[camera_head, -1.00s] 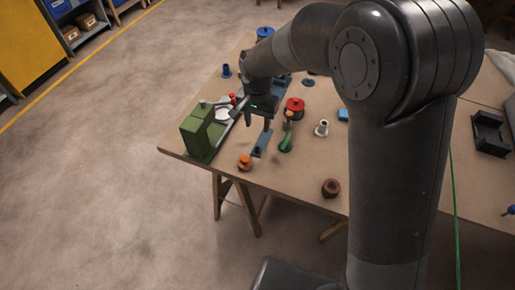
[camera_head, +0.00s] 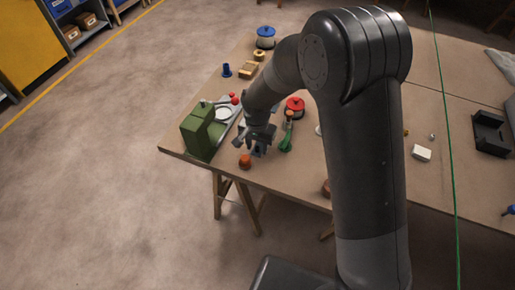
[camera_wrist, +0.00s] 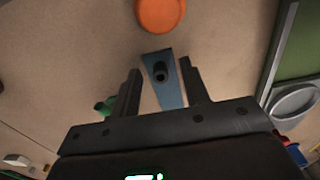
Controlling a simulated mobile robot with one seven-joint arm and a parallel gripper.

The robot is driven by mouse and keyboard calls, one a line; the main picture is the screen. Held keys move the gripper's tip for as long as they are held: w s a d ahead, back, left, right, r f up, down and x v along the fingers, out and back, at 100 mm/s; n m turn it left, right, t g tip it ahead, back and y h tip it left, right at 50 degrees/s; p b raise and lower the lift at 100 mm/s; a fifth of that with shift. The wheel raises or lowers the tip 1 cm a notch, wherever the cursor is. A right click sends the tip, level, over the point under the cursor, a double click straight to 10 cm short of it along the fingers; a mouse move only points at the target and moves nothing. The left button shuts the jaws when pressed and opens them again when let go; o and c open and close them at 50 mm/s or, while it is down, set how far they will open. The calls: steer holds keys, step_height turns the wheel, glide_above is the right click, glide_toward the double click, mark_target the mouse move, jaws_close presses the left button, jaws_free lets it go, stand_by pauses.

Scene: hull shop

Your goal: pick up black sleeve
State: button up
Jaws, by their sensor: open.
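The black sleeve (camera_wrist: 160,72) shows in the wrist view as a small dark round piece on a blue-grey tapered plate (camera_wrist: 172,94). My gripper (camera_wrist: 160,68) is open, with one finger on each side of the sleeve and plate in the picture. I cannot tell whether a finger touches the sleeve, or how far down the fingers reach. In the head view my gripper (camera_head: 258,147) is low over the table's near left part, and it hides the sleeve there.
An orange piece (camera_head: 245,161) stands just in front of my gripper; it also shows in the wrist view (camera_wrist: 161,14). A green machine (camera_head: 196,133) is to the left. A green-handled item (camera_head: 287,143) and a red-lidded pot (camera_head: 295,105) are to the right on the table (camera_head: 300,175).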

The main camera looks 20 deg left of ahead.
jaws_close()
stand_by(0.4)
